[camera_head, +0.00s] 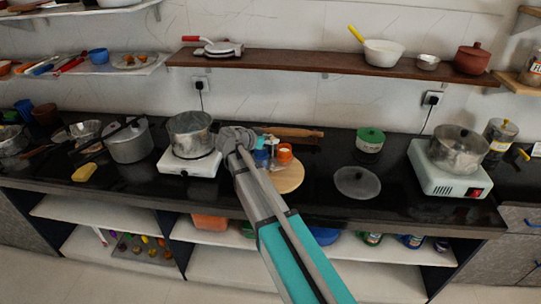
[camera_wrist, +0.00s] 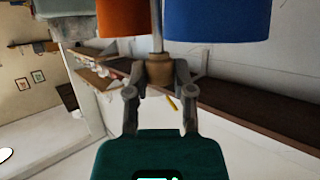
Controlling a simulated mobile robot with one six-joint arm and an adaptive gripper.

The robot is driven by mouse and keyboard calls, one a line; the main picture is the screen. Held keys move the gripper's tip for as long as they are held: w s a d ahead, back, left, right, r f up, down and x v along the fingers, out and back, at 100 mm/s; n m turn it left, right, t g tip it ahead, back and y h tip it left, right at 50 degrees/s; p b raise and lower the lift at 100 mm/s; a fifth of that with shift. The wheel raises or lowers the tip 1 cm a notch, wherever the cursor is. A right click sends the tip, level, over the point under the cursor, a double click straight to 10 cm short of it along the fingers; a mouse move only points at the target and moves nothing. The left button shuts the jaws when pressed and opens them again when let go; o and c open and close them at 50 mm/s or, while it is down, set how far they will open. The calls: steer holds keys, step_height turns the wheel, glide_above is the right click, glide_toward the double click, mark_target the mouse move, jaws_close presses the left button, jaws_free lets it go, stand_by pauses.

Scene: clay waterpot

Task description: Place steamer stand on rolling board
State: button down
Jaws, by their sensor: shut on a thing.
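The steamer stand (camera_wrist: 157,40) shows in the wrist view as a thin metal rod with a brown knob, between an orange cup (camera_wrist: 124,25) and a blue cup (camera_wrist: 215,20). My gripper (camera_wrist: 160,75) is shut on the brown knob. In the head view the blue cup (camera_head: 261,158) and the orange cup (camera_head: 285,152) appear over the far left part of the round wooden rolling board (camera_head: 291,180). My arm hides the board's left side and most of my gripper. I cannot tell whether the stand touches the board.
A white stove with a pot (camera_head: 190,135) is close on the left. A rolling pin (camera_head: 290,132) lies behind the board. A lid (camera_head: 357,182) lies to the right, with dark counter clear between. A brown shelf (camera_head: 330,64) is on the wall above.

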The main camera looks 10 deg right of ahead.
steer(key=shift+w+d+f+b, duration=0.25)
steer(key=shift+w+f+b, duration=0.25)
steer(key=shift+f, duration=0.2)
steer(key=shift+w+d+f+b, duration=0.25)
steer(key=shift+w+f+b, duration=0.25)
steer(key=shift+f, duration=0.15)
steer(key=shift+f, duration=0.1)
steer(key=shift+w+d+f+b, duration=0.2)
steer(key=shift+w+f+b, duration=0.2)
steer(key=shift+f+b, duration=1.5)
steer(key=shift+b, duration=0.05)
steer(key=shift+f, duration=0.15)
steer(key=shift+c, duration=2.4)
jaws_free()
steer(key=shift+r, duration=0.2)
